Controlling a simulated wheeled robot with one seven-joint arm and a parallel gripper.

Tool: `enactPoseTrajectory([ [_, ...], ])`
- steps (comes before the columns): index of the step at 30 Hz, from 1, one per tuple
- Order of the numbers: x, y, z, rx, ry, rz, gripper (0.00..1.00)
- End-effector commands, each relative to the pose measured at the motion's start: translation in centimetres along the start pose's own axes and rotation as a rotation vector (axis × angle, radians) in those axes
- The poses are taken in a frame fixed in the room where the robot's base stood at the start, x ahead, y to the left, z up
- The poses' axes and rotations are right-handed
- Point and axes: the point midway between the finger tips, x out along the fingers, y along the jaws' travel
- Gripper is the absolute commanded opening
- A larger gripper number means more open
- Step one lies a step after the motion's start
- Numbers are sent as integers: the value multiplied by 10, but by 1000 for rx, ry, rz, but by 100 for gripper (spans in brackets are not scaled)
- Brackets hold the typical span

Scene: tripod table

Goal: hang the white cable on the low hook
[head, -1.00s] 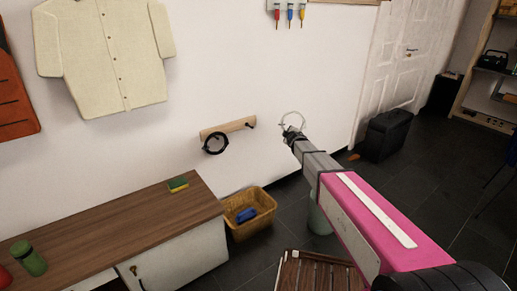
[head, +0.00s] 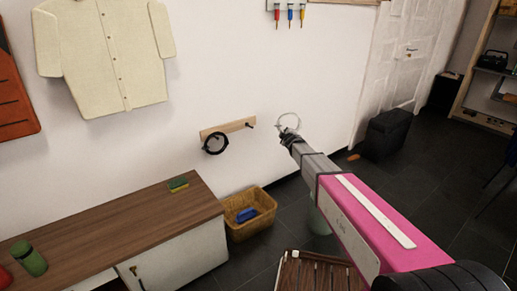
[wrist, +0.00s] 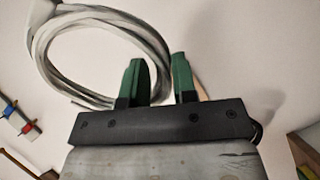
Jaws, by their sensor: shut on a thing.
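The white cable (head: 289,117) is a coiled loop at the tip of my arm in the head view, in front of the white wall. In the wrist view the cable coil (wrist: 40,50) spreads to the left and runs down to the green fingers. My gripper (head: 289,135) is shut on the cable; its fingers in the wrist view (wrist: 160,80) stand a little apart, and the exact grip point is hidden. A wooden rail (head: 237,126) on the wall bears dark hooks. Its right hook (head: 250,125) is bare, left of my gripper. A black coil (head: 215,144) hangs at its left end.
A wooden-topped cabinet (head: 120,222) stands at the lower left, with a sponge (head: 178,184) on it. A wicker basket (head: 262,199) sits on the floor below the rail. A slatted wooden piece (head: 305,272) is below my arm. The wall around the rail is clear.

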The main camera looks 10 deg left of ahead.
Motion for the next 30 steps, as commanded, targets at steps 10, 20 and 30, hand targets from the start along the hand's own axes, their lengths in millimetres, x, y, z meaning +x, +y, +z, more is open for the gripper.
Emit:
enactPoseTrajectory([
  [10,12,-25,-24,-24,121,15,0],
  [20,27,-82,-78,-53,380,38,0],
  [30,27,-122,-112,-61,549,42,0],
])
